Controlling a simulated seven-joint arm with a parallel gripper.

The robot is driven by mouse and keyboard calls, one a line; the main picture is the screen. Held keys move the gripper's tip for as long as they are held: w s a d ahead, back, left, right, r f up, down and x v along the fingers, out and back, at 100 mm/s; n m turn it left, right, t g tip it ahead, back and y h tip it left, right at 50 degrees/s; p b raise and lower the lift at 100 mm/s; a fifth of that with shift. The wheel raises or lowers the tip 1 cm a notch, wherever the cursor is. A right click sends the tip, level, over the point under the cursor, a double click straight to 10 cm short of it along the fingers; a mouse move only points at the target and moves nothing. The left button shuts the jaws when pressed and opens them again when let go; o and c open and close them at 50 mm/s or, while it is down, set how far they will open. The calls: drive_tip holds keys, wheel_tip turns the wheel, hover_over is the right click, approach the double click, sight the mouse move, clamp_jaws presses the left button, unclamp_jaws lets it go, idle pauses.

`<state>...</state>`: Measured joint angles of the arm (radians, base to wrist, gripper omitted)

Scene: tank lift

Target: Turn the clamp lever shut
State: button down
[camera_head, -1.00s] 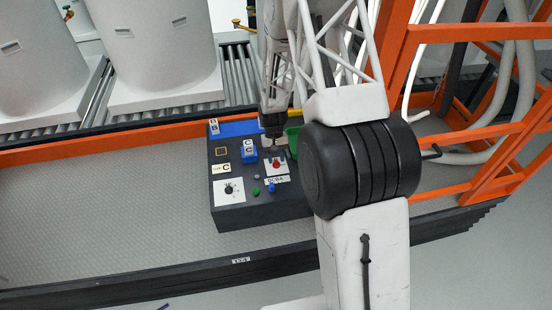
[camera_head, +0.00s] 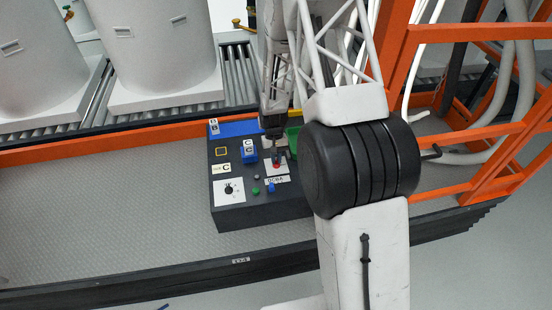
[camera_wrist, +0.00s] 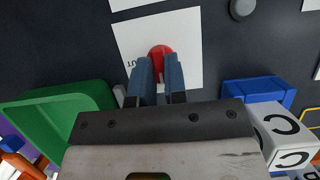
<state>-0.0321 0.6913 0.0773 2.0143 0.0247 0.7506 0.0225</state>
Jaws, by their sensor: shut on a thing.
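A red round knob (camera_wrist: 161,53) stands on a white plate (camera_wrist: 190,25) on the dark control box; I take it for the clamp lever's grip, but no lever arm shows clearly. In the wrist view my gripper (camera_wrist: 159,62) has its two blue-grey fingers at the knob, shut on it with a narrow gap between them. In the head view my gripper (camera_head: 275,153) points down at the plate from above, and only a little of the red knob (camera_head: 276,166) shows below it. Part of the plate's lettering is cut off.
The control box (camera_head: 260,208) stands on a grey deck. A green bin (camera_wrist: 70,115) lies left of my fingers in the wrist view, and a blue holder (camera_wrist: 255,92) with a C-marked cube (camera_wrist: 283,135) right. A black dial (camera_head: 229,190) and several buttons are near.

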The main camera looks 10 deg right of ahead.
drive_tip(key=shift+s, duration=0.1)
drive_tip(key=m+y, duration=0.1)
drive_tip(key=m, duration=0.3)
drive_tip(key=shift+d+m+y, duration=0.2)
drive_tip(key=shift+m+y, duration=0.1)
drive_tip(key=shift+y, duration=0.1)
drive_tip(key=m, duration=0.2)
drive_tip(key=m+t+y, duration=0.1)
drive_tip(key=m, duration=0.1)
drive_tip(key=shift+s+d+m+y, duration=0.1)
drive_tip(key=shift+m+y, duration=0.2)
drive_tip(key=m+t, duration=0.1)
drive_tip(key=m, duration=0.3)
drive_tip(key=shift+s+t+y, duration=0.15)
drive_tip(key=shift+t+y, duration=0.25)
drive_tip(key=shift+s+m+t, duration=0.15)
drive_tip(key=shift+m+t, duration=0.65)
drive_tip(key=shift+m, duration=1.5)
drive_tip(key=c, duration=1.2)
unclamp_jaws()
drive_tip(key=shift+o, duration=0.2)
